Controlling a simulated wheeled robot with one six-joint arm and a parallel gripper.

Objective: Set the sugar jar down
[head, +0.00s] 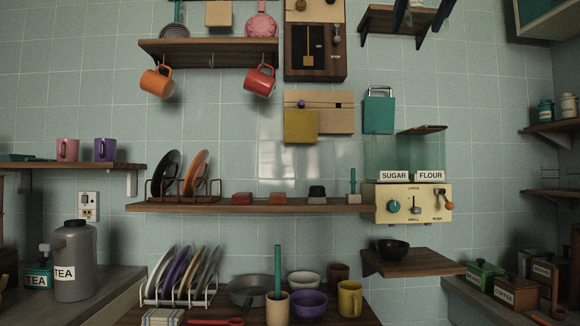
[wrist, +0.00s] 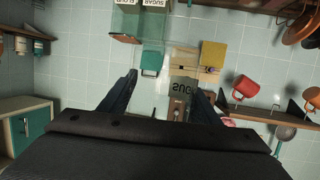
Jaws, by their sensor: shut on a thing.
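My gripper (wrist: 163,84) is shut on the sugar jar. The jar is clear, so the wall shows through it. Its grey label (wrist: 183,87) shows between the fingers in the wrist view, with "SUG" legible and upside down, as that whole picture is. In the head view the dark fingers of my gripper (head: 420,18) show at the top right, in front of a small high shelf (head: 376,25). The jar cannot be made out clearly there. It is held up in the air, far above the counters.
A dispenser (head: 412,204) marked SUGAR and FLOUR stands at the right end of the middle shelf (head: 230,207). A black bowl (head: 393,250) sits on a lower shelf. Tea containers (head: 75,262) stand on the left counter. Mugs (head: 260,81) hang under an upper shelf.

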